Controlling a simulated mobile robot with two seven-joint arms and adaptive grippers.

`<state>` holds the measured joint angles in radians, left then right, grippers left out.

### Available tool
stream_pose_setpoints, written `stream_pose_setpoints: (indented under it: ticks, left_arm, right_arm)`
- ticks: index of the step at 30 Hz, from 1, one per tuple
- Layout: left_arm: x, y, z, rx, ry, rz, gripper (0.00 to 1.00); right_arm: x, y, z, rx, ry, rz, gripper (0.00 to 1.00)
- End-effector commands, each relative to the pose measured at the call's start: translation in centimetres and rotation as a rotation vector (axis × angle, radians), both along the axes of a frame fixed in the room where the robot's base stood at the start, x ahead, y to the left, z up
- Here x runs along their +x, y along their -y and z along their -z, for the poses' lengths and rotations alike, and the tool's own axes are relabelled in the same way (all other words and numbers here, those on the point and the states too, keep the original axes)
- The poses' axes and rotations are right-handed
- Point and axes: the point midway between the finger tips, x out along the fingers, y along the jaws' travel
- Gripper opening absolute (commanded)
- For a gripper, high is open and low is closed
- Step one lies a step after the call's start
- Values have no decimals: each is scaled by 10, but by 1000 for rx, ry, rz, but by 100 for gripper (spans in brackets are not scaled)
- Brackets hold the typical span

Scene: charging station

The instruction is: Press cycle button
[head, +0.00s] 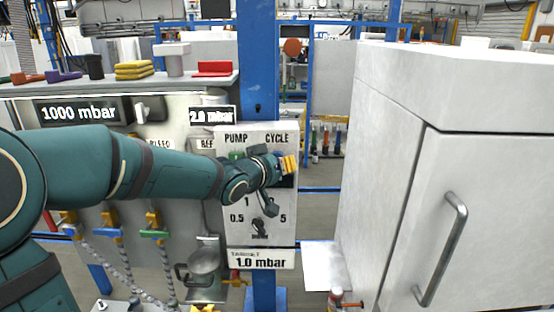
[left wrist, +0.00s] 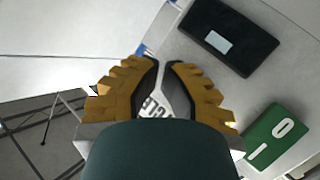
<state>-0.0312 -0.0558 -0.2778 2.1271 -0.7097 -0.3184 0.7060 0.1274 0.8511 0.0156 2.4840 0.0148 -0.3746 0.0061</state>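The control panel (head: 232,190) hangs on a blue post, with the labels PUMP and CYCLE at its top. My left gripper (head: 290,164) is in front of its upper right, below the CYCLE label (head: 276,138), hiding most of the cycle button. My right gripper is not in view.
The green pump switch (left wrist: 272,138) is beside the fingers; part shows in the head view (head: 236,155). A dial (head: 260,228) sits lower on the panel. A white cabinet (head: 385,150) stands at right. A workbench with gauges (head: 78,112) and chained valves is at left.

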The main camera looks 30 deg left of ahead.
Motion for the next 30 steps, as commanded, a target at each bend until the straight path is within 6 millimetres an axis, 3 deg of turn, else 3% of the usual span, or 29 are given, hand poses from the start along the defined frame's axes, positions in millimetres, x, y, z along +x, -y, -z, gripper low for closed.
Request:
stream_pose_setpoints:
  ticks: [30]
  left_arm:
    - [5,-3,0,0,1,0,0]
  right_arm:
    - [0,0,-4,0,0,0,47]
